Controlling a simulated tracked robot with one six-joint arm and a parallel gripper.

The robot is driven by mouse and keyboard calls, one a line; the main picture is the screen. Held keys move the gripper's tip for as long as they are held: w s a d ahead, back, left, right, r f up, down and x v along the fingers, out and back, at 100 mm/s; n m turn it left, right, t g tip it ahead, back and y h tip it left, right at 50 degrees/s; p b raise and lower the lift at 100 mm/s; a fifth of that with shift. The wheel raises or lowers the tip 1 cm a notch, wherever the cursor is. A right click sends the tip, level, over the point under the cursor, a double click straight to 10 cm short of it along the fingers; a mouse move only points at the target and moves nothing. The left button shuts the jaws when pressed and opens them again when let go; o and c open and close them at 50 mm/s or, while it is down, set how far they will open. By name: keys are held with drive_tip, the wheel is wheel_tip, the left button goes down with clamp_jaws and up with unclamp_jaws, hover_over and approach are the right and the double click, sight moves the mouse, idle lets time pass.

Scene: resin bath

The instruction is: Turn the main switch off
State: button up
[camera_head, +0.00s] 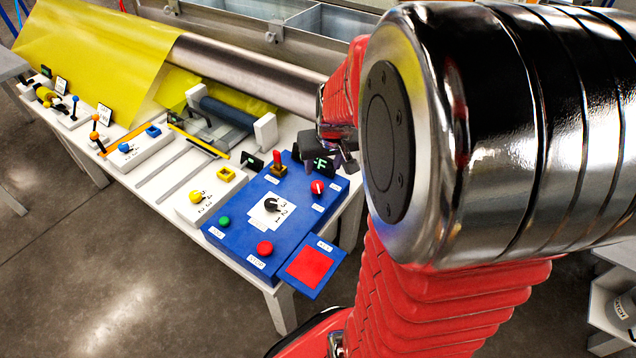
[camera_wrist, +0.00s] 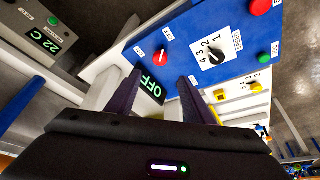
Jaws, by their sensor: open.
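A blue control panel (camera_head: 240,232) lies on the white table and also fills the top of the wrist view (camera_wrist: 215,20). Two parts could be the main switch, as I cannot read the labels: a red rotary knob (camera_head: 318,187) with a white pointer, and an upright red-handled lever (camera_head: 278,158). The red knob (camera_wrist: 160,57) shows just beyond my fingertips in the wrist view. My gripper (camera_wrist: 158,76) is open and empty; its dark fingers stand apart in front of a small black display (camera_wrist: 153,88) with green "OFF" letters. The lever is not clear in the wrist view.
The panel also holds a black numbered dial (camera_head: 271,205), a green button (camera_head: 224,221), a red button (camera_head: 265,248) and a red pad (camera_head: 309,267). Smaller control boxes (camera_head: 197,204) stand to the left. A metal roller (camera_head: 245,75) lies behind. My arm hides the right side.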

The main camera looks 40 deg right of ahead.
sight(318, 185)
drive_tip(key=shift+x, duration=6.95)
drive_tip(key=c, duration=1)
